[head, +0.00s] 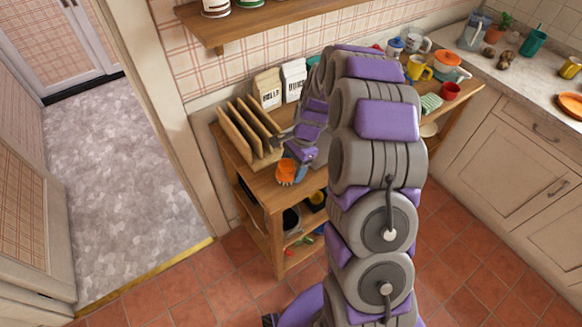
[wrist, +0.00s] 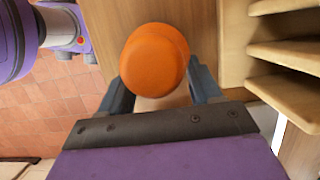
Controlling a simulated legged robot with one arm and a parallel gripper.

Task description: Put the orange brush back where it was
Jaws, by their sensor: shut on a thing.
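The orange brush (head: 286,173) is at the front left of the wooden table (head: 262,188) in the head view. In the wrist view the orange brush (wrist: 154,60) shows as a rounded orange form between the two fingers. My gripper (wrist: 160,85) is shut on it; my gripper also shows in the head view (head: 300,170). The brush is over the tabletop near its front edge. I cannot tell whether it touches the wood.
A wooden slotted rack (head: 247,137) stands close to the left of the brush; it also shows in the wrist view (wrist: 290,55). Two labelled bags (head: 268,90) stand behind. My arm hides the table's middle. Cups and pots, including a red cup (head: 450,91), crowd its right end.

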